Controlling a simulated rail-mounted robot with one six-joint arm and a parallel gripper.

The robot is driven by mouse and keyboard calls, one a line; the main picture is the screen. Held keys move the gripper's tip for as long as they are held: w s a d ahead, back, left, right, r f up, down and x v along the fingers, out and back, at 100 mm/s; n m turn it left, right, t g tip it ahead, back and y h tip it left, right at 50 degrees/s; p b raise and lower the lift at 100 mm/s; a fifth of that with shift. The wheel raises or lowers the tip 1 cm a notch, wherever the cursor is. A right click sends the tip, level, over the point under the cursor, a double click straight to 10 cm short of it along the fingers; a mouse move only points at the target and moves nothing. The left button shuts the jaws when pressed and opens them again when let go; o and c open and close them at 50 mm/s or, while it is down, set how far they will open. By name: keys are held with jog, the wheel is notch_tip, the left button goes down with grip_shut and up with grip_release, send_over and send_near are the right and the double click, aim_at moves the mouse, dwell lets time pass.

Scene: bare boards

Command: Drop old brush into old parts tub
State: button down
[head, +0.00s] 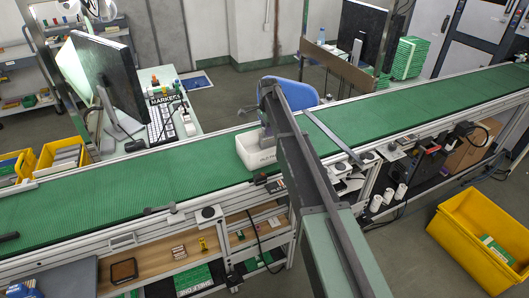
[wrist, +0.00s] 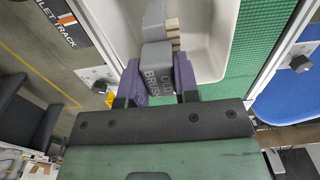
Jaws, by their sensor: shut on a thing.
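The white tub (head: 256,158) stands on the green conveyor belt, with dark lettering partly hidden by my arm. In the wrist view the tub's pale inside (wrist: 208,45) lies below and beyond my fingers. My gripper (wrist: 157,77) has purple fingers shut on the grey old brush (wrist: 155,54), whose block reads "OLD BRUSH". The brush points over the tub's opening. In the head view my gripper (head: 267,134) is at the tub, largely hidden by my arm. A small striped tan and white piece (wrist: 172,32) shows beside the brush; I cannot tell whether it belongs to it.
The green belt (head: 110,195) is clear to the left of the tub. A metal bar (head: 332,136) crosses the belt to the right. A blue chair (head: 292,94) stands behind the belt. A yellow bin (head: 480,240) sits on the floor at right.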

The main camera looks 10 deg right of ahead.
jog(key=c, duration=0.8)
grip_release()
jog(key=shift+r, duration=0.1)
notch_tip(320, 180, up, 11)
jog(key=p, duration=1)
jog(key=shift+p, duration=0.4)
jog(key=s+f+n+b, duration=0.2)
jog(key=s+n, duration=0.3)
jog(key=s, duration=0.8)
jog(key=s+f+n+b, duration=0.3)
jog(key=s+f+n, duration=0.1)
jog(key=s, duration=1)
jog(key=s+f+n+b, duration=0.2)
jog(key=s+n, duration=0.4)
jog(key=s, duration=0.7)
jog(key=shift+s+f+b, duration=0.4)
jog(key=shift+b, duration=0.35)
